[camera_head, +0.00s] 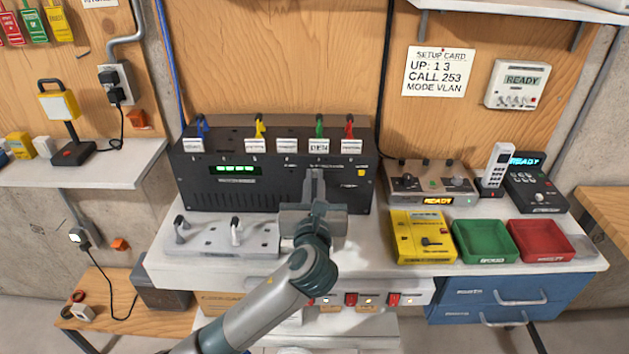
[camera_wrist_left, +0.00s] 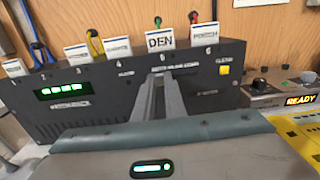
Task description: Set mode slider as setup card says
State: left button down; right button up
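The setup card (camera_head: 438,72) on the back wall reads "UP: 1 3, CALL 253, MODE VLAN". The black rack unit (camera_head: 225,190) stands on the bench, with a green-lit display (camera_wrist_left: 67,91) on its front. My left gripper (camera_head: 315,173) reaches the right half of its front. In the left wrist view its fingers (camera_wrist_left: 160,76) lie close together and look shut, just under a row of small printed words. I cannot make out a slider knob; the fingers cover that spot. Whether they touch the panel I cannot tell. My right gripper is not in view.
Coloured cables with labels, including DEN (camera_wrist_left: 160,41) and PORCH (camera_wrist_left: 205,34), top the unit. A yellow button (camera_wrist_left: 224,70) sits right of the fingers. A yellow box (camera_head: 408,243), green tray (camera_head: 484,257) and red tray (camera_head: 541,256) stand to the right. A grey plate with handles (camera_head: 208,242) lies left.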

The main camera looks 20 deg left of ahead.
pick_arm(q)
jog(key=shift+w+d+p, duration=0.2)
jog(key=shift+d+p, duration=0.35)
jog(key=shift+d, duration=0.1)
jog(key=shift+w+d+p, duration=0.15)
jog(key=shift+d+p, duration=0.4)
jog(key=shift+d, duration=0.15)
jog(key=c, duration=1.8)
grip_release()
jog(key=b+v, duration=0.3)
jog(key=v, duration=1.4)
jog(key=shift+s, duration=0.2)
